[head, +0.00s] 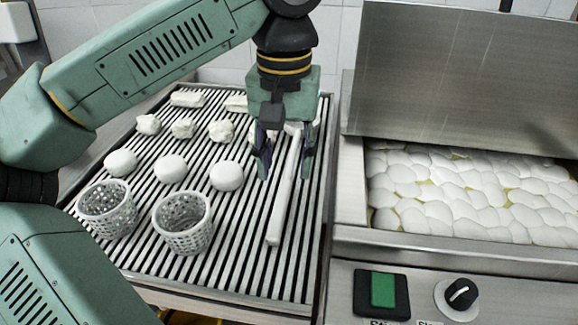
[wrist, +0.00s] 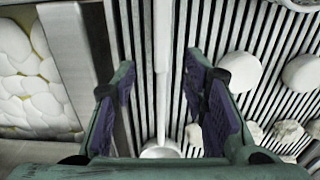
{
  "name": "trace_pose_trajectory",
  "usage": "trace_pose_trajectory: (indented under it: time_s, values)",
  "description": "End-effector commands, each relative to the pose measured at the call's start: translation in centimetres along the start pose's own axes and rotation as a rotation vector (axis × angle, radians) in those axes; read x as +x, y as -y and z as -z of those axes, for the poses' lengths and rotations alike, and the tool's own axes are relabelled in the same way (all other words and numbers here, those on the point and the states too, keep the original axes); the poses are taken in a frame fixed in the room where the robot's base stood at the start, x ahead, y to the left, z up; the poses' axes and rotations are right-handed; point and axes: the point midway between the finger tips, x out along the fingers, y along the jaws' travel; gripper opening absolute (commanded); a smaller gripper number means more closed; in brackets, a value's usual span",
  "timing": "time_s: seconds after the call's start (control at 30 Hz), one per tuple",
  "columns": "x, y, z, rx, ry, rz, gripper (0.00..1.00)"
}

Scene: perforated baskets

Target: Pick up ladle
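The white ladle (head: 281,205) lies on the slatted rack, its long handle pointing toward the front in the head view. Its far end is partly hidden behind my gripper (head: 286,172) in that view. My gripper is open, with one finger on each side of the ladle. In the wrist view the ladle's handle (wrist: 161,85) runs between the open fingers (wrist: 160,72). The rounded bowl end (wrist: 160,151) shows at the bottom, partly cut off by the gripper body. I see no finger touching the ladle.
Two white perforated baskets (head: 108,208) stand at the rack's front left. Several white lumps (head: 171,168) lie on the slatted rack (head: 240,262) left of the ladle. To the right is a metal fryer (head: 349,190) with white pieces inside and a raised lid (head: 450,75).

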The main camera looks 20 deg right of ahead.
Motion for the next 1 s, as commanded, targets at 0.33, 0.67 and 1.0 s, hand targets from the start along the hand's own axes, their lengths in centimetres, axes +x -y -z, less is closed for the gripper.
trace_pose_trajectory:
  time_s: [0.33,0.67,1.0]
  values:
    - [3.9,0.3,-0.7,0.001,0.002,-0.001,0.40]
    - [5.8,0.2,-0.6,0.000,0.000,-0.002,0.40]
    - [5.7,0.2,-0.6,0.000,0.000,-0.002,0.23]
